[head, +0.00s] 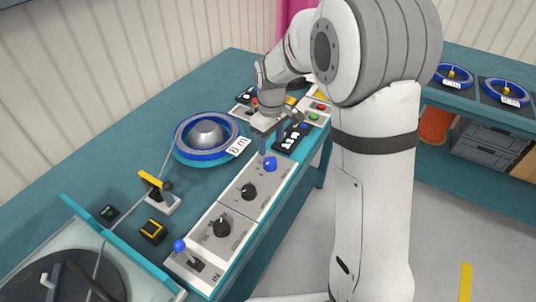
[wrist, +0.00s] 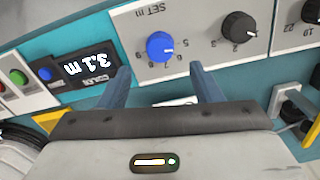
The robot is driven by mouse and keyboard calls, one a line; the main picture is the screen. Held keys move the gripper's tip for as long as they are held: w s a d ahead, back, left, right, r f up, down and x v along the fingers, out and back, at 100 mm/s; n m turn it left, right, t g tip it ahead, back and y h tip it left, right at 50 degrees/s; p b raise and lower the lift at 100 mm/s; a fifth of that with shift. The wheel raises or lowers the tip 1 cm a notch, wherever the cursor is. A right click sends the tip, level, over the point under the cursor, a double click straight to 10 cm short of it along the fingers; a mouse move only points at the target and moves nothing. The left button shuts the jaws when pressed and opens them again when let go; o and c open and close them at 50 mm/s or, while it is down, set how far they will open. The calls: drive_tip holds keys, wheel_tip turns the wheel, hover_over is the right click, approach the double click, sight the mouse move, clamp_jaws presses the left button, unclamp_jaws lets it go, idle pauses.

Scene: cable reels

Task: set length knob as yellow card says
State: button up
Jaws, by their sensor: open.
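A blue knob (head: 270,163) sits on a light grey panel (head: 234,208) along the bench edge, with black knobs (head: 249,191) nearer the camera. In the wrist view, the blue knob (wrist: 160,46) has a white pointer mark, digits around it and "SET m" on the panel; a black knob (wrist: 238,27) is beside it. My gripper (wrist: 160,70) is open and empty. Its fingertips lie either side of the blue knob in that view; I cannot tell contact. In the head view my gripper (head: 272,138) is close above the blue knob. I see no card that is clearly the yellow one.
A black display (wrist: 88,65) reads 3.1 m, upside down. Red and green buttons (wrist: 18,77) are beside it. A blue reel (head: 207,136) with a white label lies on the bench. A blue-topped lever (head: 182,247) stands at the panel's near end. More reels (head: 453,76) are on the back-right table.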

sight(270, 160)
wheel_tip(270, 160, down, 8)
drive_tip(key=shift+w+r, duration=0.1)
drive_tip(key=shift+w, duration=0.05)
idle(0.3)
drive_tip(key=shift+a, duration=0.15)
drive_tip(key=c, duration=1)
